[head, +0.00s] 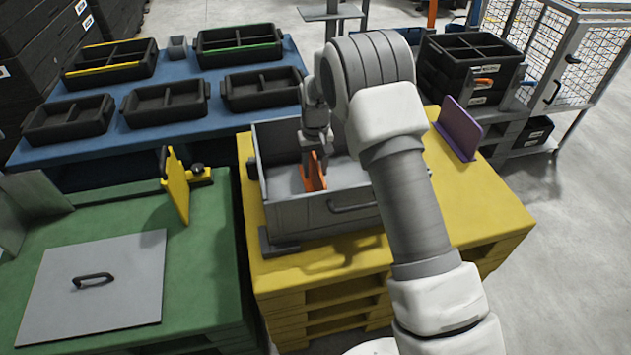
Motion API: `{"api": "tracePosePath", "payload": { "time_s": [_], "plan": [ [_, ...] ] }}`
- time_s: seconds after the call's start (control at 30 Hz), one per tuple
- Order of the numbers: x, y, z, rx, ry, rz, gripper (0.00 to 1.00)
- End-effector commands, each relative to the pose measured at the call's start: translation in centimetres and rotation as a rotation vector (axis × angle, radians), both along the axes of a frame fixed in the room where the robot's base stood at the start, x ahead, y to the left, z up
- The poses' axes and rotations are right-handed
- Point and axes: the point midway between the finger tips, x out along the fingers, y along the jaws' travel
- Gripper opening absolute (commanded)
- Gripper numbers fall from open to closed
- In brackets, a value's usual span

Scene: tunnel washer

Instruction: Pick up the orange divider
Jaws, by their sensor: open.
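The orange divider (314,175) stands inside a grey bin (322,218) on the yellow pallet table. My gripper (316,152) reaches down into the bin from above, at the top of the divider. It is open, with its fingers at the divider's upper part. The view is too small to tell whether the fingers touch it. My arm hides the right part of the bin, and the bin's front wall hides the divider's lower end.
A purple panel (459,128) stands on the yellow table (490,203) at the right. A yellow upright plate (177,186) stands on the green table (200,245) at the left. Several black trays (165,102) sit on the blue table behind. A wire cage (575,60) stands at the back right.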

Motion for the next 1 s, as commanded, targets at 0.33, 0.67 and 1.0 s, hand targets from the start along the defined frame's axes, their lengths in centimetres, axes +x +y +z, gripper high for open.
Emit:
{"api": "tracePosePath", "payload": {
  "time_s": [0.33, 0.67, 1.0],
  "plan": [
    [0.03, -0.01, -1.09, 0.001, -0.002, 0.0, 0.4],
    [0.03, -0.02, -1.08, 0.0, -0.001, 0.0, 0.0],
    [0.03, -0.02, -1.07, 0.0, -0.001, 0.0, 0.0]
  ]
}}
